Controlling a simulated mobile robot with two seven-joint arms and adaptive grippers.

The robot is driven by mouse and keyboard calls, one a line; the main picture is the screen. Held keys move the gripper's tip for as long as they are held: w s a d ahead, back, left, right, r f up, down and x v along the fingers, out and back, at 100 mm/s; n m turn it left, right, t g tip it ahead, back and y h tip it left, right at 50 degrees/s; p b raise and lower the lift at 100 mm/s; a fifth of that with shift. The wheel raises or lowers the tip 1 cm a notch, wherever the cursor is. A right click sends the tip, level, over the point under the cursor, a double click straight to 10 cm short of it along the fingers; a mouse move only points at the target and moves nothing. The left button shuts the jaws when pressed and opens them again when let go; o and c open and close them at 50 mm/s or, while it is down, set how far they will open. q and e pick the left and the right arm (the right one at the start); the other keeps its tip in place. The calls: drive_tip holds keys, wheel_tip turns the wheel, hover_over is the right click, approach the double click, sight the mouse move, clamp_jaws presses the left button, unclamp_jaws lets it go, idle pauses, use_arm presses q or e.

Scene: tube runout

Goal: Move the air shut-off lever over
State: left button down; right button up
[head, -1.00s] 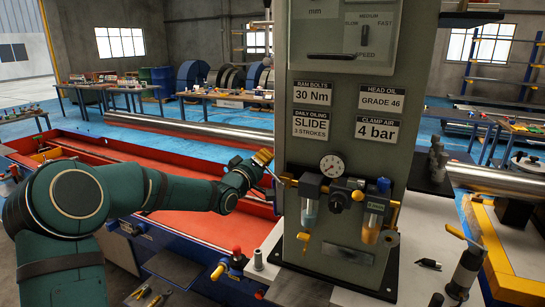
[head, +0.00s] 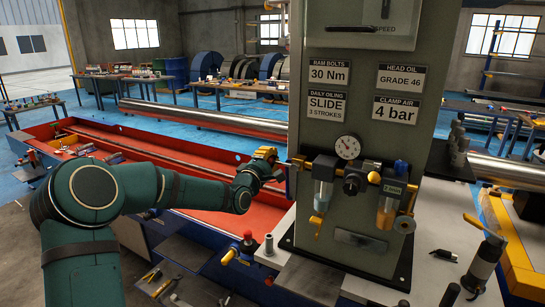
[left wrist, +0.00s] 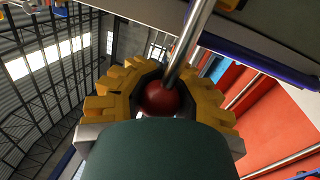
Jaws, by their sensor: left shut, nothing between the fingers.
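The grey-green post (head: 385,60) carries an air unit with a round gauge (head: 348,147), a black regulator knob (head: 354,184), two bowls and yellow end parts. My left gripper (head: 266,155), with yellow fingers, is shut just left of the post, at about the height of the air unit. In the left wrist view a red ball (left wrist: 160,97) on a metal rod (left wrist: 188,48) shows in line with the yellow fingers (left wrist: 160,85). I cannot tell whether they touch it. The ball is not clearly visible by the gripper in the head view. My right gripper is not in view.
A long red machine bed (head: 200,190) lies behind my left arm. A red knob (head: 248,236) and yellow handle (head: 229,257) sit below the gripper. A yellow-handled tool (head: 483,258) stands at right. A pipe (head: 205,119) runs across behind.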

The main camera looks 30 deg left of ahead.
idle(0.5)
use_arm(q)
drive_tip(key=c, duration=0.8)
unclamp_jaws()
drive_tip(key=shift+s+r, duration=0.15)
drive_tip(key=shift+s, duration=0.05)
drive_tip(key=shift+o, duration=0.6)
drive_tip(key=shift+w, duration=0.1)
drive_tip(key=s+f, duration=0.2)
drive_tip(key=s, duration=1)
drive_tip(key=shift+a+f, duration=0.25)
drive_tip(key=shift+w, duration=0.1)
